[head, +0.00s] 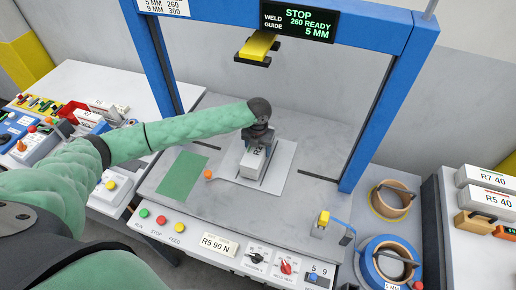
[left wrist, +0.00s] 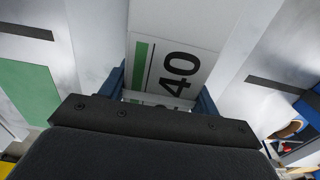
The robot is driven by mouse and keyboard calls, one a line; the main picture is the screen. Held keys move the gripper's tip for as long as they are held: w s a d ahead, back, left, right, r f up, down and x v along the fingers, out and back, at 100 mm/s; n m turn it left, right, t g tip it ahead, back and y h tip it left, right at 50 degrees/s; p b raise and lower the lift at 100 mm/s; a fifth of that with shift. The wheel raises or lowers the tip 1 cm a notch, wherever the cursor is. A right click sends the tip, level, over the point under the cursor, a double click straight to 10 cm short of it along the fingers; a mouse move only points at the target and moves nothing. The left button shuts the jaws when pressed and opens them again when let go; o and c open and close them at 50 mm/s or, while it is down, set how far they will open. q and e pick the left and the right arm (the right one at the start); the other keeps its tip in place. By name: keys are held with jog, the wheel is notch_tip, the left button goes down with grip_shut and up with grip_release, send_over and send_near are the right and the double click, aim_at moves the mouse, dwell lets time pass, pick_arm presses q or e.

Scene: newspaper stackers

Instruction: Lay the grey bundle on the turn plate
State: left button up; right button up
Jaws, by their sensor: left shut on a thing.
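The grey bundle (head: 252,164), a pale block with a label, is in the jaws of my left gripper (head: 260,142) under the blue frame. In the left wrist view the bundle (left wrist: 172,60) shows a green stripe and the number 40 between the two blue fingers of the left gripper (left wrist: 162,92). The pale turn plate (head: 283,170) lies below and around the bundle on the grey bench. The bundle's underside is hidden, so I cannot tell whether it touches the plate. My right gripper is not in view.
A blue frame (head: 367,125) spans the bench, with a yellow weld guide (head: 258,46) and a STOP display (head: 300,22). A green mat (head: 183,176) and an orange knob (head: 208,174) lie left of the plate. Strap rolls (head: 390,200) stand right.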

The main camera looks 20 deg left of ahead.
pick_arm(q)
jog(key=shift+f, duration=0.2)
jog(key=shift+f, duration=0.3)
dwell(0.3)
jog(key=o, duration=1.8)
jog(key=shift+o, duration=0.2)
jog(key=shift+f, duration=0.1)
jog(key=shift+b, duration=0.3)
